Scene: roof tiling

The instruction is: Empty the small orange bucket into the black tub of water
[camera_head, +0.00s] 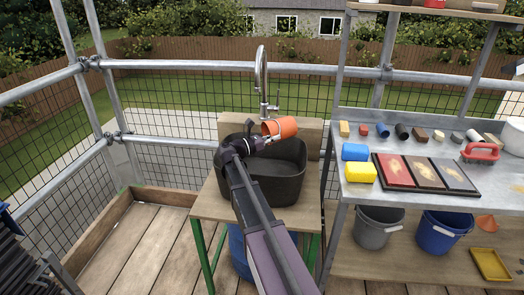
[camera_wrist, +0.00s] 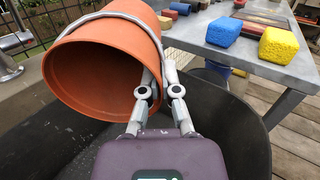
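The small orange bucket (camera_head: 284,126) is held on its side above the black tub (camera_head: 275,190). In the wrist view the bucket (camera_wrist: 110,50) lies tilted with its mouth facing the camera, and its visible inside looks empty. A grey wire handle loops over it. My gripper (camera_head: 266,140) is at the bucket's side; in the wrist view its fingers (camera_wrist: 158,75) close on the bucket near the rim. The tub's wall (camera_wrist: 238,120) shows below and to the right. I cannot clearly make out the water surface in the dark tub.
A tap (camera_head: 262,75) rises behind the tub. To the right, a metal bench (camera_head: 345,190) holds a blue sponge (camera_head: 354,152), a yellow sponge (camera_head: 360,172) and a tile board (camera_head: 424,172). Grey (camera_head: 375,232) and blue (camera_head: 437,236) buckets stand under it. Mesh railing runs behind.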

